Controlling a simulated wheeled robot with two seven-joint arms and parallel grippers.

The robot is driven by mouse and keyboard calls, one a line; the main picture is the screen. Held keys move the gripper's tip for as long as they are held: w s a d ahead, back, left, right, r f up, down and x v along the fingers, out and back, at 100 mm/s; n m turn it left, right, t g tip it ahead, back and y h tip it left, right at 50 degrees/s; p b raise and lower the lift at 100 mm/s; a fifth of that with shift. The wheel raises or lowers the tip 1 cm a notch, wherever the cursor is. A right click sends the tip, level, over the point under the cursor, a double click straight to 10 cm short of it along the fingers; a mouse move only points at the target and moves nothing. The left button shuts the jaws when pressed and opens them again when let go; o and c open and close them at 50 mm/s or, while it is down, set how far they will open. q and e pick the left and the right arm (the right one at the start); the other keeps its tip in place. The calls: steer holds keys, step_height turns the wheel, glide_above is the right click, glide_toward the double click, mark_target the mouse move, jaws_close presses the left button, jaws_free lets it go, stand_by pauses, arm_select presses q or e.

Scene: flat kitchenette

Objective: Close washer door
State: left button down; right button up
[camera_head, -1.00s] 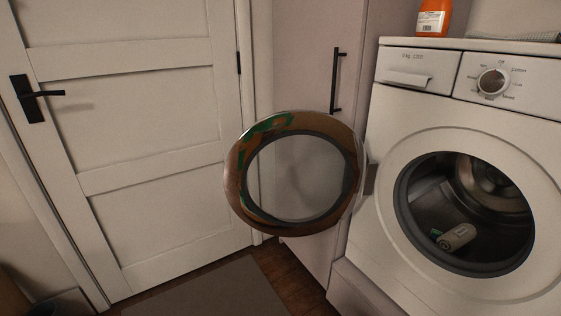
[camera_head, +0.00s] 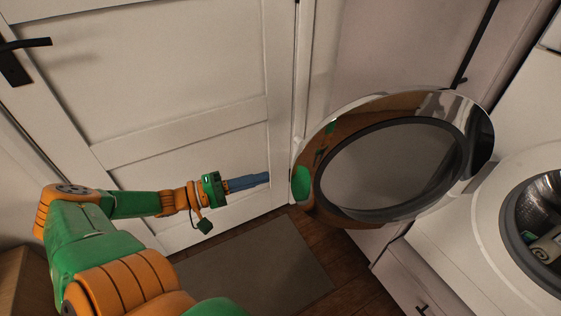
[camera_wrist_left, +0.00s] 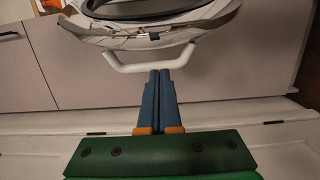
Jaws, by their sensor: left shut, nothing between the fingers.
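The washer door (camera_head: 325,205) is a round chrome-rimmed door with a dark glass middle, swung wide open to the left of the washer (camera_head: 455,235). The washer's drum opening (camera_head: 545,220) shows at the right edge with something pale and green inside. My left gripper (camera_head: 268,179) is shut and empty, just left of the door's outer edge, with a small gap in the head view. In the left wrist view the shut blue fingers (camera_wrist_left: 160,75) point at a white handle-like loop (camera_wrist_left: 150,66) below the door rim (camera_wrist_left: 140,42); contact cannot be told. My right gripper is not in view.
A white panelled room door (camera_head: 180,80) with a black handle (camera_head: 25,45) stands behind my left arm. A grey mat (camera_head: 260,265) lies on the wood floor. A tall cabinet (camera_head: 390,45) stands behind the washer door.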

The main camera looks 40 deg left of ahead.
arm_select(q)
steer(key=b+x, duration=0.4)
steer(key=x, duration=0.4)
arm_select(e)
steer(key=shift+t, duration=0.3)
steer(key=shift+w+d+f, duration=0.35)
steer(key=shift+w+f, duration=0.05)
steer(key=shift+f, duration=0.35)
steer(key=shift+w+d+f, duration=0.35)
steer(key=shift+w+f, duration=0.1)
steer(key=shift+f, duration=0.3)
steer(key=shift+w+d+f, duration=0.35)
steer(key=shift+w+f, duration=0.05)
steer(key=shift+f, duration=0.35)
